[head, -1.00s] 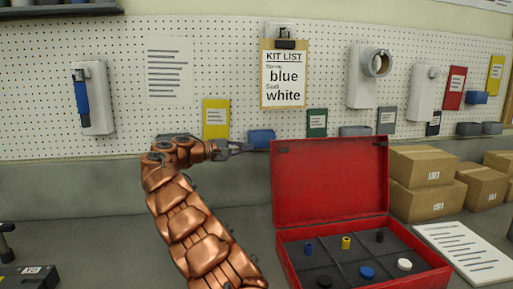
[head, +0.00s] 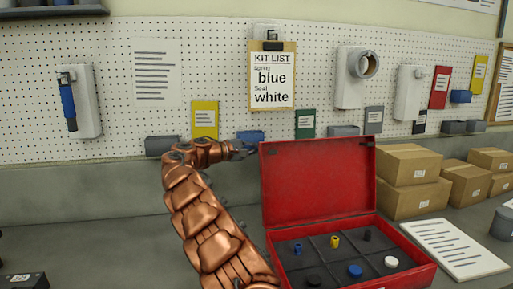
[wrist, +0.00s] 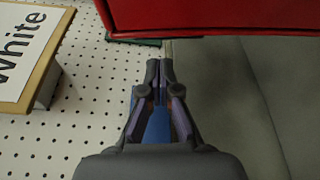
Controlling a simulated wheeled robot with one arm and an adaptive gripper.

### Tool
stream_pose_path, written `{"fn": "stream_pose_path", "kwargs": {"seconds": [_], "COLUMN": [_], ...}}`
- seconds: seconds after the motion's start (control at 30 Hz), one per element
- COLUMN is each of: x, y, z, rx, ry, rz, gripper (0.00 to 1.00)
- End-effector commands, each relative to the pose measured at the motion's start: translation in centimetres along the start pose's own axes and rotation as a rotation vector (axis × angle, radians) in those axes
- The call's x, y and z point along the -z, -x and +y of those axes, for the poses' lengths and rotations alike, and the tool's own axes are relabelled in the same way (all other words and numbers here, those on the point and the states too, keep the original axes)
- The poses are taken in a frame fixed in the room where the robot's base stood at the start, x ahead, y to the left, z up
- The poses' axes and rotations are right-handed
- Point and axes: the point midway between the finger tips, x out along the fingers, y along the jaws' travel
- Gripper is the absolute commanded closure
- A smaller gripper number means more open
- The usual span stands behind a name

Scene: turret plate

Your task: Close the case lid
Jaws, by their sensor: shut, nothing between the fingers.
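The red case (head: 350,250) stands on the bench at the right in the head view, with its lid (head: 318,183) raised upright at the back. Its divided tray holds small parts: blue, yellow and black ones behind, and black, blue and white discs in front. My gripper (head: 248,151) is just left of the lid's upper left corner, partly in front of a blue bin. In the wrist view my gripper (wrist: 160,66) is shut and empty, and a red edge of the case lid (wrist: 220,18) lies beyond its fingertips. I cannot tell whether they touch.
Cardboard boxes (head: 408,180) stand right of the case, and a printed sheet (head: 453,248) lies beside it. Behind is a pegboard with a kit list (head: 272,80) and several holders. The bench left of my arm is mostly clear.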

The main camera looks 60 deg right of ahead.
Motion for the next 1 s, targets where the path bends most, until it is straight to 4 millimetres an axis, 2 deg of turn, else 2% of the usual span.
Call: {"fn": "stream_pose_path", "kwargs": {"seconds": [0.5,1.0], "x": [-2.2,-2.3], "y": [0.7,0.8], "z": [0.0,-0.1], "rx": [0.0,0.0], "ry": [0.001,0.0], "rz": [-0.003,-0.002], "gripper": [1.0,1.0]}}
